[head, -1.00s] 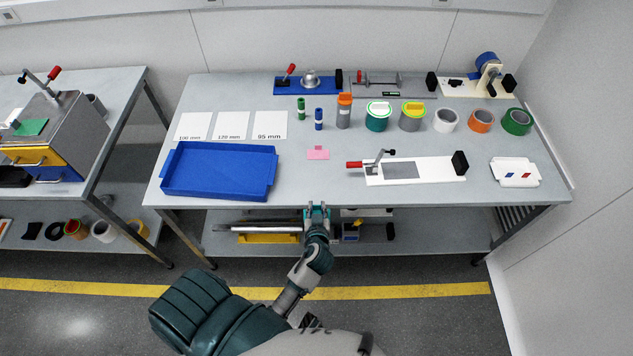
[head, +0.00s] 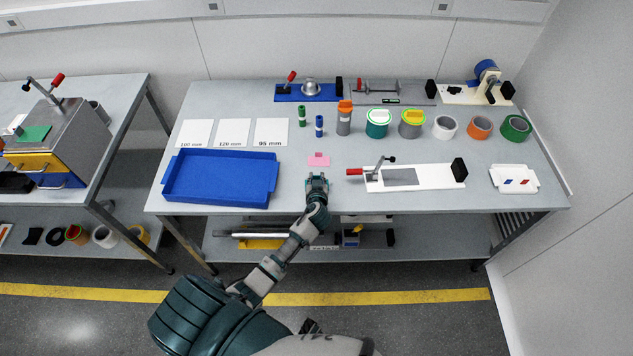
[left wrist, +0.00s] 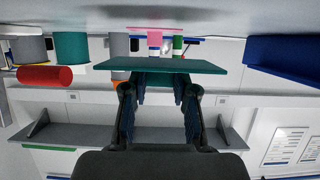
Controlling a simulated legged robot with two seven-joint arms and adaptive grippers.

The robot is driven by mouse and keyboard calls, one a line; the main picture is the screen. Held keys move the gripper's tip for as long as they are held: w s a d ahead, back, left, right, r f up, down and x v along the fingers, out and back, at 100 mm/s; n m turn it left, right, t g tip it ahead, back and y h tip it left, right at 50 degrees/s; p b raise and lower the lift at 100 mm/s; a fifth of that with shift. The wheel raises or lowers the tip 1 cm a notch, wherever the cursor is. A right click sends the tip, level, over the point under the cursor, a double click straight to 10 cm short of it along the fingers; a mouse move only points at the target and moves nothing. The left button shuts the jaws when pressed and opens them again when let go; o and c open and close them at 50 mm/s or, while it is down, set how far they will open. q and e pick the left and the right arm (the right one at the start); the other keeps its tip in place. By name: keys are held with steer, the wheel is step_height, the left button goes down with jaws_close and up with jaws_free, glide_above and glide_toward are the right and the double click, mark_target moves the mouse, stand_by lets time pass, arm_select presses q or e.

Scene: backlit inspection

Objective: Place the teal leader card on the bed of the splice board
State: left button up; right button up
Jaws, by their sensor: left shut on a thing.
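My left gripper (head: 317,181) is over the front part of the table, just in front of the pink card and left of the splice board. In the left wrist view, its two fingers (left wrist: 160,95) are shut on the teal leader card (left wrist: 160,66), a thin flat plate held crosswise at the fingertips. In the head view the card cannot be told apart from the gripper. The splice board (head: 430,183) is a long white board with a grey bed (head: 400,177), a red-handled clamp (head: 357,172) at its left and a black block (head: 459,170) at its right. My right gripper is not in view.
A pink tabbed card (head: 318,161) lies behind the gripper. A blue tray (head: 222,203) is to the left, a white dish (head: 513,190) to the right. Bottles, jars and tape rolls (head: 480,128) stand behind. The table between gripper and board is bare.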

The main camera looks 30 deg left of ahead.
arm_select(q)
steer(key=shift+w+a+f, duration=0.1)
steer(key=shift+w+f, duration=0.05)
steer(key=shift+f, duration=0.6)
steer(key=shift+w+a+f, duration=0.1)
steer(key=shift+w+f, duration=0.05)
steer(key=shift+f, duration=0.6)
steer(key=shift+f, duration=0.1)
steer(key=shift+f+b, duration=0.15)
steer(key=shift+b, duration=0.15)
steer(key=o, duration=0.8)
steer(key=shift+c, duration=0.2)
